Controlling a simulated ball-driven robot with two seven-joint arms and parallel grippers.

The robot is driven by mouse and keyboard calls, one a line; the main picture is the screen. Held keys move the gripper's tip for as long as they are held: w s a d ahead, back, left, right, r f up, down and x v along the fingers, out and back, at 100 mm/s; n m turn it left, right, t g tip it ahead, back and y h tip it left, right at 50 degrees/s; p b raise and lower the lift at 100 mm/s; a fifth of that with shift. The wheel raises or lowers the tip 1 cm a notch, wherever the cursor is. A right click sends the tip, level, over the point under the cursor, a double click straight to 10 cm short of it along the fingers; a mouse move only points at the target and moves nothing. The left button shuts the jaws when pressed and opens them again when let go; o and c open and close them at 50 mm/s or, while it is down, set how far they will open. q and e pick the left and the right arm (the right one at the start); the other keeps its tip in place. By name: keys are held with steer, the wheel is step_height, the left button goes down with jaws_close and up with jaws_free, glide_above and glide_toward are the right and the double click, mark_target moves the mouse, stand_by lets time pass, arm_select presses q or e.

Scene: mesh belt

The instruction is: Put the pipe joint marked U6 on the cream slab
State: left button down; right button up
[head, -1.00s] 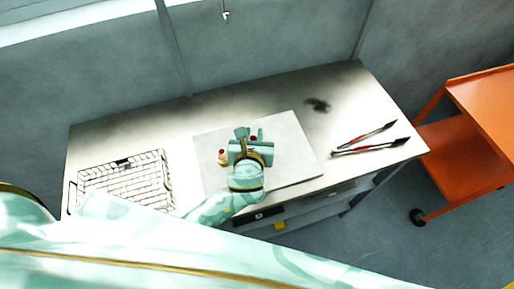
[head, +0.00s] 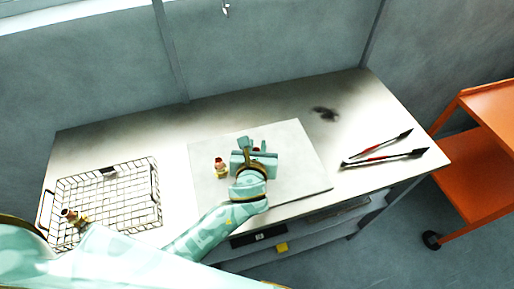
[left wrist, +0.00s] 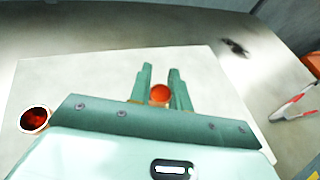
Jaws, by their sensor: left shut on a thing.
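The cream slab (head: 305,178) lies flat on the bench. My left gripper (head: 256,147) is over the slab's middle, shut on a pipe joint with a red-orange end (left wrist: 160,95), seen between the fingers in the left wrist view. Most of this joint is hidden by the gripper, and I cannot tell whether it touches the slab. A second brass-and-red pipe joint (head: 221,168) stands on the slab to the left of the gripper; it also shows in the left wrist view (left wrist: 35,119). No U6 mark is readable. My right gripper is not in view.
A wire basket (head: 135,202) at the bench's left holds another brass pipe joint (head: 74,216). Two long red-and-black tools (head: 382,150) lie right of the slab. A dark stain (head: 325,114) marks the bench behind. An orange cart (head: 480,180) stands at the right.

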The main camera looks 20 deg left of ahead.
arm_select(q)
steer(key=shift+f, duration=0.1)
steer(key=c, duration=1.5)
jaws_free()
steer(key=shift+o, duration=1)
steer(key=shift+s+d+r, duration=0.1)
steer(key=shift+s+r, duration=0.1)
steer(key=shift+s, duration=0.1)
steer(key=p+v, duration=0.2)
steer(key=v, duration=0.8)
steer(key=shift+s+r, duration=0.1)
steer(key=shift+r, duration=0.05)
steer(key=shift+s+d+r, duration=0.15)
steer(key=shift+s+r, duration=0.05)
steer(key=shift+s, duration=0.3)
